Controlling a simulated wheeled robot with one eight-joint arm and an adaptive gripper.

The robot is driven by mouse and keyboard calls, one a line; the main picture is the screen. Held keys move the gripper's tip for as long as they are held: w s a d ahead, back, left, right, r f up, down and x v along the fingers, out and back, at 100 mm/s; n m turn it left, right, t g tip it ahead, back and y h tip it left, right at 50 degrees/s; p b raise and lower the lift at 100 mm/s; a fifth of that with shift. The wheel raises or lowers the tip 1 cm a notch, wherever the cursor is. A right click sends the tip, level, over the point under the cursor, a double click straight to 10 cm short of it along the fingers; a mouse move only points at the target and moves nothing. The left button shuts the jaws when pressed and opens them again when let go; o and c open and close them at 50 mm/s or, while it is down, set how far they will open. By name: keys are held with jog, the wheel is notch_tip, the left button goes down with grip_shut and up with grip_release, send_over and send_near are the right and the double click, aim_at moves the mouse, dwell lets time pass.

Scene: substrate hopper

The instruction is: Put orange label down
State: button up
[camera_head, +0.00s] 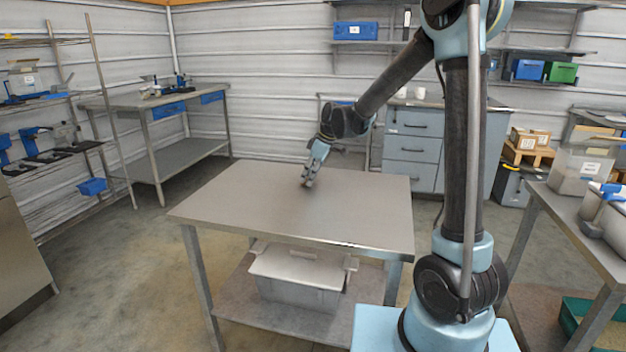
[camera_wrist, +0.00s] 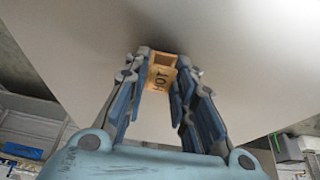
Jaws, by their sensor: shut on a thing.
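The orange label (camera_wrist: 160,76) shows in the wrist view between my fingertips, with dark letters that look like "HOT". My gripper (camera_wrist: 162,62) is shut on it, a finger on each side. In the head view my gripper (camera_head: 308,182) points down at the far middle part of the grey metal table (camera_head: 230,198), with its tips at or very close to the top. The label cannot be made out in the head view. Whether it touches the table top I cannot tell.
The table top is otherwise clear. A lidded grey bin (camera_head: 300,268) stands on its lower shelf. A grey drawer cabinet (camera_head: 412,145) stands behind the table. A side bench (camera_head: 575,220) with containers is at the right, and a workbench (camera_head: 155,100) is at the back left.

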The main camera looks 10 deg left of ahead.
jog(key=shift+f, duration=0.3)
jog(key=shift+c, duration=0.2)
jog(key=o, duration=0.8)
jog(key=shift+f, duration=0.1)
